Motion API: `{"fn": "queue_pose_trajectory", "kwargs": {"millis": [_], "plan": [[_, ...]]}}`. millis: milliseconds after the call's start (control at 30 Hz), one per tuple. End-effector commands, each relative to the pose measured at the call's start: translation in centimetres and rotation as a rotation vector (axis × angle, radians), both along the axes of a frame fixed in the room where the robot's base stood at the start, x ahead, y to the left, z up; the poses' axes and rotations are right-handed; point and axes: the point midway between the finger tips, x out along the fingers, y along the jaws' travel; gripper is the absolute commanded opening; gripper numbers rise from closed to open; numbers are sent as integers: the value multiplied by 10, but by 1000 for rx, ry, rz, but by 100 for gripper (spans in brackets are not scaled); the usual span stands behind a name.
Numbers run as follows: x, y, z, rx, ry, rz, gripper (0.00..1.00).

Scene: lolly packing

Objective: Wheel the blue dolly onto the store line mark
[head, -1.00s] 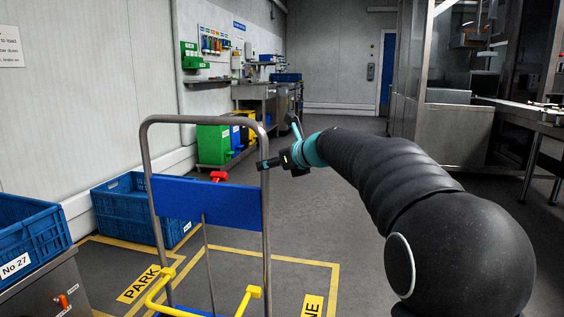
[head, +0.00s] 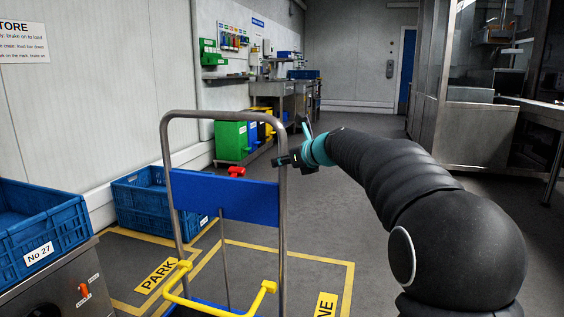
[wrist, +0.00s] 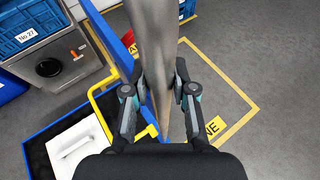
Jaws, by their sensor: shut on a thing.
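The blue dolly (head: 226,197) stands in the lower middle of the head view, with a steel hoop handle, a blue panel and a yellow load bar (head: 225,308). My gripper (head: 288,160) is shut on the right upright of the handle. In the wrist view my gripper (wrist: 160,95) has one finger on each side of the steel post (wrist: 154,45). A yellow floor outline with a label ending in "NE" (head: 326,304) lies behind and right of the dolly. A "PARK" mark (head: 157,275) lies to the left.
A blue crate numbered 27 (head: 38,254) sits on a steel stand at left. Green, blue and yellow bins (head: 231,141) stand farther back. A steel machine (head: 474,140) is at right. The middle floor is clear.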

Motion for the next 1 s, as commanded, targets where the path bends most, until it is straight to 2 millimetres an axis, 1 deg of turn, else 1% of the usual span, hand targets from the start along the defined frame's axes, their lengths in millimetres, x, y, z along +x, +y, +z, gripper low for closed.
{"fn": "queue_pose_trajectory", "kwargs": {"millis": [133,233,1000], "plan": [[1,-1,0,0,1,0,0],[9,-4,3,1,2,-2,0],[96,-34,5,0,2,1,0]]}}
